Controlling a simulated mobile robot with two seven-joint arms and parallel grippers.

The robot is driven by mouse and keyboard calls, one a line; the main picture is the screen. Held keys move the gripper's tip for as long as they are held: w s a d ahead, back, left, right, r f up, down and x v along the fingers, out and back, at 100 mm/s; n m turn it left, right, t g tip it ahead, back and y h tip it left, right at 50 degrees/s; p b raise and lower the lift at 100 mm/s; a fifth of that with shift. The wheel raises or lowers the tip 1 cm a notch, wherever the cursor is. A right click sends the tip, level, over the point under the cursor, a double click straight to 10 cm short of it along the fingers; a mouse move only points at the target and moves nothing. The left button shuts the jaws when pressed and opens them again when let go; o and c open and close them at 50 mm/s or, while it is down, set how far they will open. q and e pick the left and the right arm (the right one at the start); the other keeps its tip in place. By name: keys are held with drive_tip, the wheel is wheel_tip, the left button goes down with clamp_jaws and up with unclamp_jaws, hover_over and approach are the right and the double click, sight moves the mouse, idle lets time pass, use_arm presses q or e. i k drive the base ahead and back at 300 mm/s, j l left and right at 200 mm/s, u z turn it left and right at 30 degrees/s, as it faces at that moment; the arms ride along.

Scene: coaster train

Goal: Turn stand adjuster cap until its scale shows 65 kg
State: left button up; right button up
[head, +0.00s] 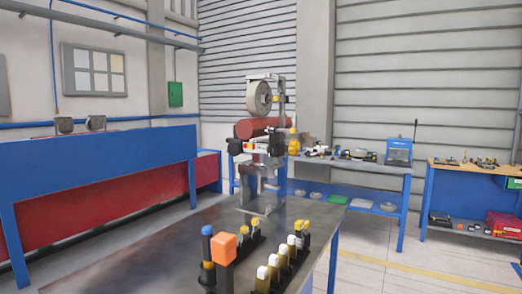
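A tall grey stand (282,113) rises at the far end of the dark metal table. It carries a round grey wheel (259,98) near its top. A dark red cylinder (256,128) shows at mid-height, with small black, white and red parts (262,147) below it. I cannot tell which part is the adjuster cap. No scale or number is readable at this distance. Neither of my grippers is in view.
The dark table (130,245) has clear room at its left and middle. Near its front stand an orange block (222,248) on a black post, a blue-topped cylinder (207,243) and several white-and-yellow-topped pieces (283,257). Blue workbenches (403,205) with items stand behind.

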sight(295, 148)
drive_tip(key=u, duration=0.4)
drive_tip(key=i+l+u, duration=0.2)
drive_tip(key=l, duration=0.15)
drive_tip(key=i+l+u, duration=0.15)
drive_tip(key=l, duration=0.15)
drive_tip(key=i+l+u, duration=0.2)
drive_tip(key=l, duration=0.2)
drive_tip(key=l+u, duration=0.15)
drive_tip(key=l, duration=0.2)
drive_tip(key=i+l+u, duration=0.2)
drive_tip(key=l, duration=0.25)
drive_tip(key=k+j, duration=0.05)
